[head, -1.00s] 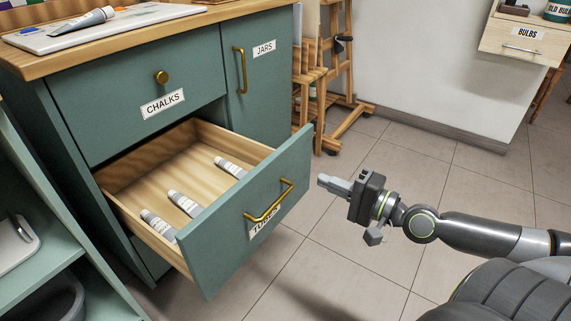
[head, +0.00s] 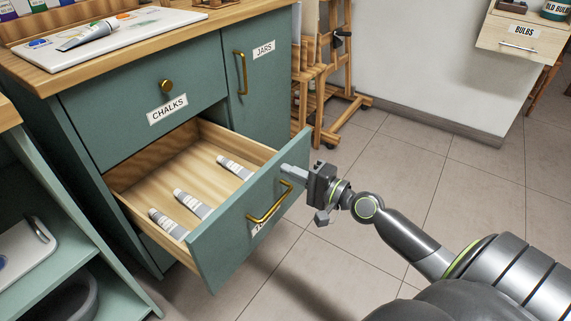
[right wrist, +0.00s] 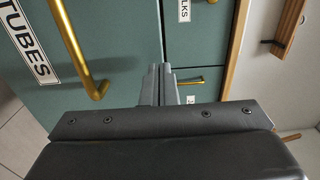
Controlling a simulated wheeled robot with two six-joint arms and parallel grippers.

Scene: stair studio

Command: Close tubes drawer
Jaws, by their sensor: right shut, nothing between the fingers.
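The tubes drawer (head: 225,245) is pulled out of the green cabinet below the chalks drawer. Several grey-and-white tubes (head: 190,203) lie inside it. Its front has a brass bar handle (head: 270,203) and a white label, which reads TUBES in the right wrist view (right wrist: 27,48). My right gripper (head: 288,171) is shut and empty, with its fingertips at the right part of the drawer front, beside the handle's upper end. In the right wrist view the fingers (right wrist: 158,75) point at the green front; I cannot tell whether they touch it. My left gripper is not in view.
The chalks drawer (head: 140,100) above and the jars door (head: 262,85) are shut. A green shelf unit (head: 95,240) stands close at the left. A wooden easel (head: 335,80) stands behind the cabinet's right side. The tiled floor (head: 400,180) at right is open.

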